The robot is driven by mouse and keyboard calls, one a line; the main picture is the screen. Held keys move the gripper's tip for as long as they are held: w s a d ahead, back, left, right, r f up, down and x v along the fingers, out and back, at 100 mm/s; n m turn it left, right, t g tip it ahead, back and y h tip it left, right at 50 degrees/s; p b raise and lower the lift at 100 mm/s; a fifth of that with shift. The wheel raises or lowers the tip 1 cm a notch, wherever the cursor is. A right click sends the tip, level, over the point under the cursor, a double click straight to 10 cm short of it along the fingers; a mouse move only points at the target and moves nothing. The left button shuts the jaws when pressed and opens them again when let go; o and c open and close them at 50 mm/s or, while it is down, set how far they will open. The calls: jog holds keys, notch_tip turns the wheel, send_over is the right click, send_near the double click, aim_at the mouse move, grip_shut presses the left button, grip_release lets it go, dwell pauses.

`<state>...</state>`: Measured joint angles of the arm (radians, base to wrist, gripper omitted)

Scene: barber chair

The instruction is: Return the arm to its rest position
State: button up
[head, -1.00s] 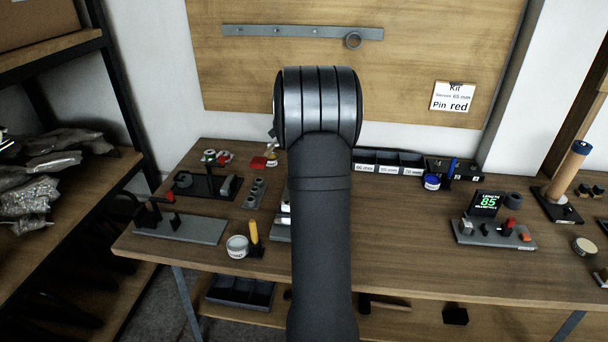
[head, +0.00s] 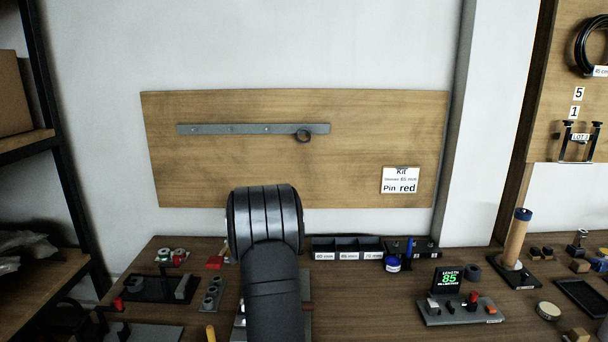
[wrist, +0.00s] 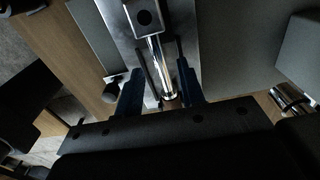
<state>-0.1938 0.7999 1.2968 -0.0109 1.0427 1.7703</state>
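My arm (head: 272,290) stands upright at the lower middle of the head view, over the workbench (head: 365,290). It hides part of the bench behind it, and my gripper is not visible there. In the wrist view my gripper (wrist: 160,90) shows two dark blue fingers spread apart. A shiny metal rod (wrist: 158,62) running from a grey block (wrist: 145,15) shows between them. The fingers do not appear to touch the rod, and its depth is hard to tell.
Labelled bins (head: 347,248) stand at the bench's back, with a length display (head: 449,281) reading 85 to their right. A wooden post with a blue top (head: 516,238) stands farther right. Black fixtures (head: 160,288) lie left of my arm. A wooden board (head: 300,165) hangs behind.

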jog(key=shift+r, duration=0.7)
jog(key=shift+f, duration=0.1)
notch_tip(320, 180, down, 3)
jog(key=shift+r, duration=0.1)
jog(key=shift+w+r, duration=0.1)
jog(key=shift+r, duration=0.15)
notch_tip(320, 180, up, 10)
notch_tip(320, 180, down, 11)
jog(key=shift+f, duration=0.1)
notch_tip(320, 180, up, 4)
jog(key=shift+f, duration=0.1)
jog(key=s+d+r, duration=0.4)
jog(key=d+r, duration=0.3)
jog(key=d, duration=0.5)
jog(key=d+f+n, duration=0.2)
jog(key=d+n, duration=0.6)
jog(key=d, duration=0.1)
jog(key=w+d+f+n, duration=0.1)
jog(key=d+f+n, duration=0.1)
jog(key=d+n, duration=0.6)
jog(key=shift+d+n, duration=0.35)
jog(key=shift+n, duration=0.05)
